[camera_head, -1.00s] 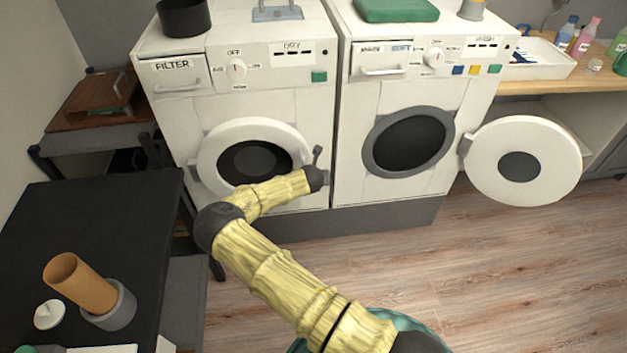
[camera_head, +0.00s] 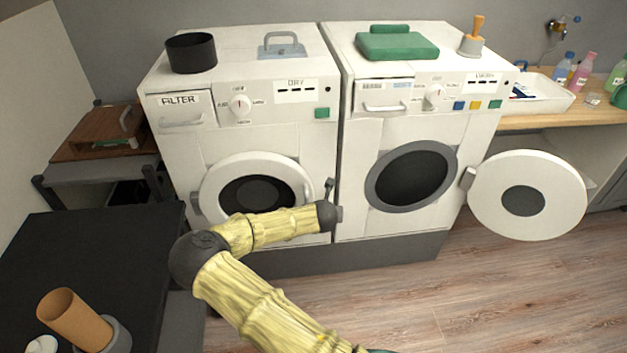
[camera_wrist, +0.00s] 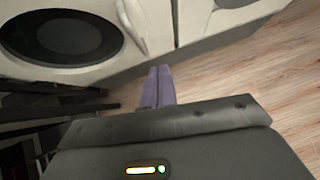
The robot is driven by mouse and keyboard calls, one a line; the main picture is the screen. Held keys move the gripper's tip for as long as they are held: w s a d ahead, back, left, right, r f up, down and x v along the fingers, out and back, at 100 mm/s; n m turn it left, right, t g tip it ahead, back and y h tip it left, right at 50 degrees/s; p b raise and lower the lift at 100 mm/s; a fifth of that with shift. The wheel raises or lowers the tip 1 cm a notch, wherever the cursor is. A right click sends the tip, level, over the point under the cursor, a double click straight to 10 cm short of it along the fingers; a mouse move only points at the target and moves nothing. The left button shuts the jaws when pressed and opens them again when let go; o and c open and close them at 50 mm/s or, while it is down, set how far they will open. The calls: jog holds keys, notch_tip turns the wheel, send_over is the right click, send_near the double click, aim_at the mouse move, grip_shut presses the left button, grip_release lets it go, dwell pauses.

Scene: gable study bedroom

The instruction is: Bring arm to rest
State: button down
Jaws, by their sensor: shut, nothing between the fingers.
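My arm, with yellow wood-like links and dark joints, reaches up from the bottom of the head view and bends right in front of the dryer (camera_head: 262,130). My gripper shows in the wrist view (camera_wrist: 157,86) as two purple-grey fingers pressed together with nothing between them. It is above the floor, before the foot of the machines. In the head view the fingers cannot be made out past the dark wrist end. The dryer's round door (camera_head: 216,178) is closed, and my forearm covers its lower part.
The washer (camera_head: 400,215) at right has its round door (camera_head: 556,205) swung open over the floor. A black table (camera_head: 95,245) at lower left holds a tan cylinder (camera_head: 75,318) in a grey holder. A wooden counter (camera_head: 560,120) stands at far right. The wood floor (camera_head: 500,290) is clear.

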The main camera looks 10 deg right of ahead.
jog(key=shift+r, duration=0.1)
jog(key=s+d+r+m+g+h+p, duration=0.3)
jog(key=s+d+r+m, duration=0.5)
jog(key=m, duration=0.9)
jog(key=s+a+r+m+g+y+p, duration=0.1)
jog(key=s+a+r+m+y+p, duration=0.1)
jog(key=s+r+m, duration=0.6)
jog(key=s+a+r+m+g+y+p, duration=0.2)
jog(key=s+a+r+m+p, duration=0.1)
jog(key=s+r+m, duration=0.6)
jog(key=s, duration=0.3)
jog(key=shift+s+y, duration=0.3)
jog(key=shift+s, duration=0.1)
jog(key=shift+a, duration=0.1)
